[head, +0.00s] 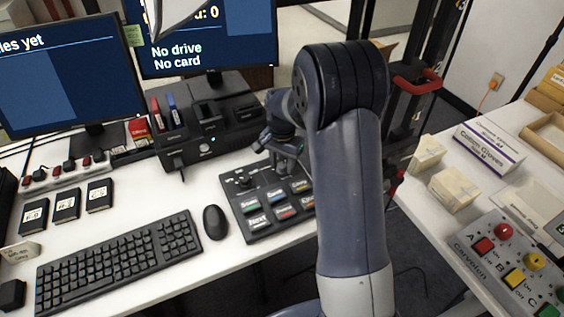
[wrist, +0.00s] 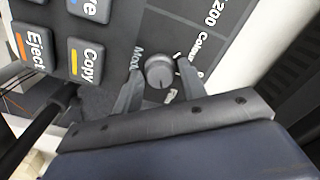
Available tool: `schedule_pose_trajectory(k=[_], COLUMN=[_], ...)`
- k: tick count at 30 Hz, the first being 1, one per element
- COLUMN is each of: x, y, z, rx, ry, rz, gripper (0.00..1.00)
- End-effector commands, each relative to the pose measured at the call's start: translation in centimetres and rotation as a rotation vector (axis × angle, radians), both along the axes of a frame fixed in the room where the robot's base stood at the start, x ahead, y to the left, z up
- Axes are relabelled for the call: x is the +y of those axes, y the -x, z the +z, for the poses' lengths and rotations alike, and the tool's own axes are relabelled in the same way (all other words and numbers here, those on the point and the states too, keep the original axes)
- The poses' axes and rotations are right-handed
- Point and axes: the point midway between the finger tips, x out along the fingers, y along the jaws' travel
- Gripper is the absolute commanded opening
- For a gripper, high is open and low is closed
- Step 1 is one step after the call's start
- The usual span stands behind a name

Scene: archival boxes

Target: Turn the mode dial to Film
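The mode dial (wrist: 160,72) is a small round grey knob on the dark control panel (wrist: 185,30), with a "Mode" label partly visible beside it in the wrist view. My gripper (wrist: 158,66) is open, with one finger on each side of the dial. Small gaps seem to show between the fingers and the knob. The labels around the dial are mostly hidden by the fingers, so I cannot read its setting. In the head view my gripper (head: 287,152) is at the far right part of the panel (head: 265,230), and hides the dial.
Eject (wrist: 35,50) and Copy (wrist: 87,60) keys lie left of the dial in the wrist view. A black drive dock (head: 208,125) stands behind the panel, near my gripper. A mouse (head: 215,222) and keyboard (head: 120,260) lie left. A monitor reads "No drive, No card" (head: 178,56).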

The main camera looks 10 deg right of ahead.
Motion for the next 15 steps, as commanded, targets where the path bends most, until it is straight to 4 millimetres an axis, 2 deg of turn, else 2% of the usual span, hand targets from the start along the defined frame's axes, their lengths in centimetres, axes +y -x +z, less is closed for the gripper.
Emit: schedule_pose_trajectory(k=[1, 5, 11, 15], x=[-0.01, 0.0, -0.01, 0.0], y=[-0.01, 0.0, 0.01, -0.06], z=[0.0, 0.0, 0.03, 0.93], rx=[0.0, 0.0, 0.0, -0.003], ry=[0.0, 0.0, 0.0, 0.0], rz=[0.0, 0.001, 0.001, 0.001], gripper=[0.44, 0.54, 0.54, 0.54])
